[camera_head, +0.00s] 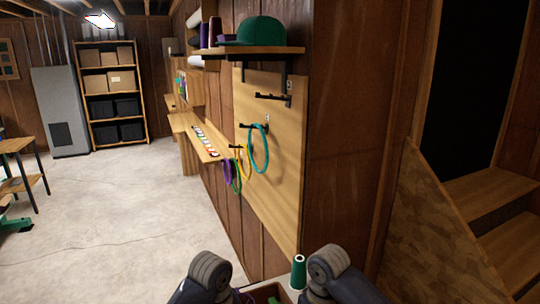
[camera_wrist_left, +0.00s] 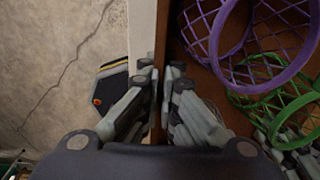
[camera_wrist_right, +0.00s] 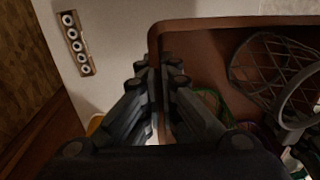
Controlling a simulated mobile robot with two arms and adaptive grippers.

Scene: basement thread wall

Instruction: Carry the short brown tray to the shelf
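The brown tray (camera_head: 268,291) shows only in part at the bottom of the head view, between my two arms. In the left wrist view my left gripper (camera_wrist_left: 160,75) has its fingers on both sides of a tray wall (camera_wrist_left: 162,122), closed on it. In the right wrist view my right gripper (camera_wrist_right: 160,75) is closed on the opposite end, near a corner of the rim (camera_wrist_right: 210,24). Purple (camera_wrist_left: 225,35) and green (camera_wrist_left: 275,105) mesh hoops lie in the tray. A tall shelf (camera_head: 92,95) with boxes stands against the far back wall.
A green thread spool (camera_head: 298,272) stands beside the tray. A wall shelf with a green cap (camera_head: 260,31) and a pegboard with hoops (camera_head: 259,150) are close on the right. Stairs (camera_head: 490,190) are far right. The concrete floor (camera_head: 120,220) at left is open; a table (camera_head: 20,150) stands at its edge.

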